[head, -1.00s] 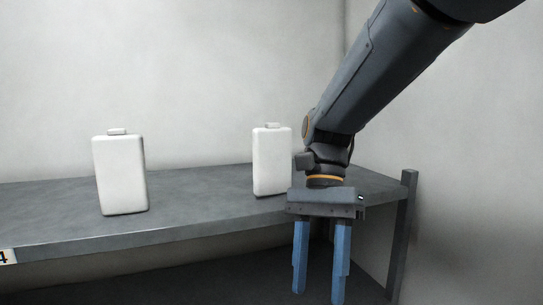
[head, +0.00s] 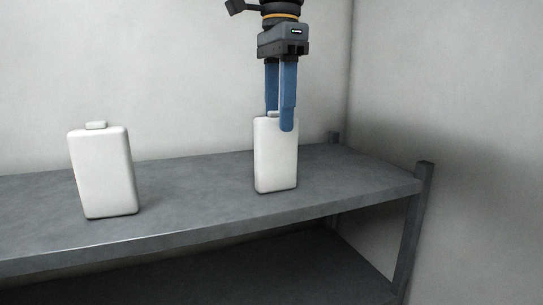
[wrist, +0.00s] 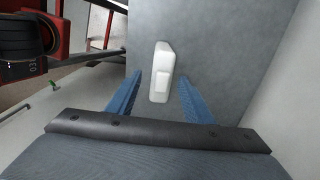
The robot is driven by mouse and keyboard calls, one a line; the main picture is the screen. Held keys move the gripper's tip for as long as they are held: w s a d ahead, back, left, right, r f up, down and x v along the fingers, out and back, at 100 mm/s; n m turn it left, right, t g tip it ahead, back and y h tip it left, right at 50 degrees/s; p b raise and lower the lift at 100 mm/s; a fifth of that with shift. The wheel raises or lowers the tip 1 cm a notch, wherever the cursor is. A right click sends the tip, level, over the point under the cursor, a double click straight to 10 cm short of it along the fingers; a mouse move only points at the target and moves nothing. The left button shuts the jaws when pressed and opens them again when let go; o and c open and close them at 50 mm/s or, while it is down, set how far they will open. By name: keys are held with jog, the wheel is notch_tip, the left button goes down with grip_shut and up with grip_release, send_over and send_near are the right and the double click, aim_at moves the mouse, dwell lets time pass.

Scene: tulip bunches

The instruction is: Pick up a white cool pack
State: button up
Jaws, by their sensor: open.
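Two white cool packs stand upright on a grey shelf (head: 200,195). The right cool pack (head: 276,160) is under my gripper (head: 280,122), whose blue fingers point straight down at its top. One finger overlaps the pack's upper front face in the head view. In the wrist view the same pack (wrist: 160,75) lies between the open fingers (wrist: 160,95), with a gap on both sides. The left cool pack (head: 104,172) stands apart, nearer the left end of the picture.
A dark shelf post (head: 412,230) stands at the shelf's right end, and walls close off the back and right. A lower shelf (head: 250,275) runs underneath. The shelf between the two packs is clear. Red and black machinery (wrist: 30,40) shows in the wrist view.

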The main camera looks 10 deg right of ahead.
aim_at(276, 151)
jog(key=shift+a+f+p, duration=0.15)
jog(key=shift+f+p, duration=0.75)
jog(key=shift+f, duration=1.15)
jog(key=shift+a+f+p, duration=0.1)
jog(key=shift+f+p, duration=0.8)
jog(key=shift+f, duration=1.1)
jog(key=shift+w, duration=0.1)
grip_shut()
